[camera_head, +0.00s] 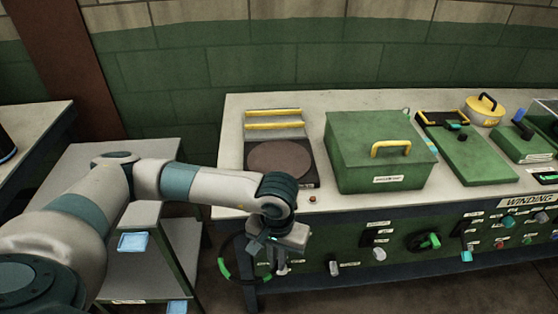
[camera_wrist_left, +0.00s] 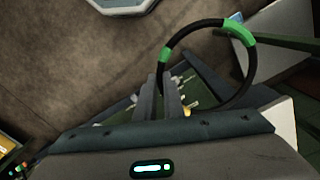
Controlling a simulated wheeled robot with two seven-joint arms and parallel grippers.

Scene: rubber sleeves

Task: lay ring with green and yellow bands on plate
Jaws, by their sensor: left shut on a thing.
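The ring (camera_wrist_left: 255,62) is a thin black hoop with green bands; a small yellow patch shows by the fingers in the left wrist view. My left gripper (camera_head: 282,262) is shut on the ring, which hangs to its left in the head view (camera_head: 223,268), in front of the bench's front panel. The fingers also show in the left wrist view (camera_wrist_left: 167,85). The plate (camera_head: 280,160) is a brown round disc on a dark base on the bench top, behind and above the gripper, and empty. My right gripper is out of view.
Two yellow bars (camera_head: 273,126) lie behind the plate. A green box with a yellow handle (camera_head: 380,160) stands right of it. The bench's front panel carries knobs and switches (camera_head: 430,241). A grey side table (camera_head: 90,165) stands at left.

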